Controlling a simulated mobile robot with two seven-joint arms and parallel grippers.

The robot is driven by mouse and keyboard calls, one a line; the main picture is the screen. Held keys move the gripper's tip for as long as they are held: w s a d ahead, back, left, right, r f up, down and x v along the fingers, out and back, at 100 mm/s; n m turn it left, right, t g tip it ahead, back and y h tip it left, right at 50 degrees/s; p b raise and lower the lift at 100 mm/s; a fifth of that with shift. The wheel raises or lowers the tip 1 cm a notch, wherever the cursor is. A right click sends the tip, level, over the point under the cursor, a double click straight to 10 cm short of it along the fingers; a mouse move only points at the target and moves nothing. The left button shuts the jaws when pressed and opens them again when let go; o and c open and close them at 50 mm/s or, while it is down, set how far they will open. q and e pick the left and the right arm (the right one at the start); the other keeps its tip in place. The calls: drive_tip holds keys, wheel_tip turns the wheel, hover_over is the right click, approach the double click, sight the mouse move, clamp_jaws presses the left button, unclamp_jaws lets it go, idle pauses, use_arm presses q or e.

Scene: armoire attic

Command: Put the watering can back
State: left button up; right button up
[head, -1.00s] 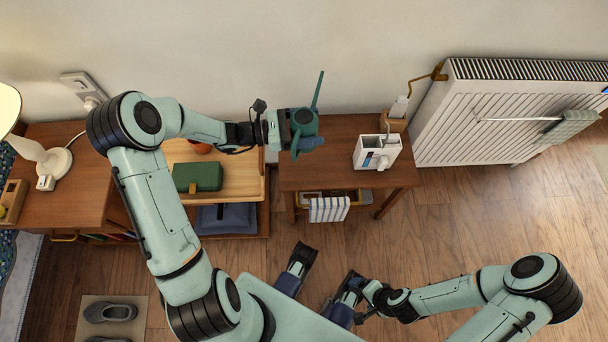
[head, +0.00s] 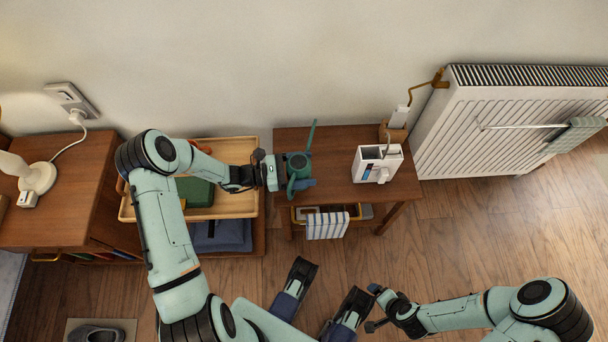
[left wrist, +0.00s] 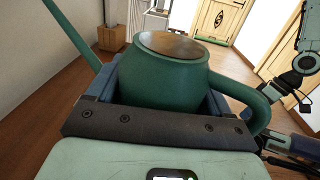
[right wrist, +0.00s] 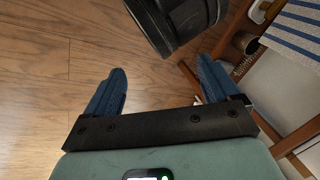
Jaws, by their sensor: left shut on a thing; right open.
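The green watering can (head: 298,166) is in my left gripper (head: 296,172), over the left part of the small wooden table (head: 340,193). The left wrist view shows the can's round body (left wrist: 165,80) between the jaws, with its spout (left wrist: 72,35) to the left and its handle (left wrist: 262,105) to the right. The can looks upright. I cannot tell whether its base touches the tabletop. My right gripper (right wrist: 155,95) is open and empty, low over the floor in front of the table.
A white box-like holder (head: 372,168) stands on the table's right half. A striped cloth (head: 327,226) hangs at its front. A wooden tray unit (head: 235,152) holding a green case (head: 196,192) is left of the table. A white radiator (head: 500,130) is at right.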

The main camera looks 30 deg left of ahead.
use_arm(q)
drive_tip(key=shift+f+b, duration=0.6)
drive_tip(key=shift+f, duration=1.3)
use_arm(e)
drive_tip(key=shift+w+d+f+t, duration=0.25)
drive_tip(key=shift+w+f, duration=0.1)
drive_tip(key=shift+w, duration=0.15)
drive_tip(key=shift+w+d+f+t, duration=0.15)
drive_tip(key=shift+w+d+f, duration=0.15)
drive_tip(key=shift+w, duration=0.2)
use_arm(q)
drive_tip(key=shift+f, duration=0.1)
drive_tip(key=shift+f, duration=0.15)
drive_tip(key=o, duration=1.2)
drive_tip(key=shift+c, duration=0.2)
use_arm(e)
drive_tip(key=shift+w+f, duration=0.1)
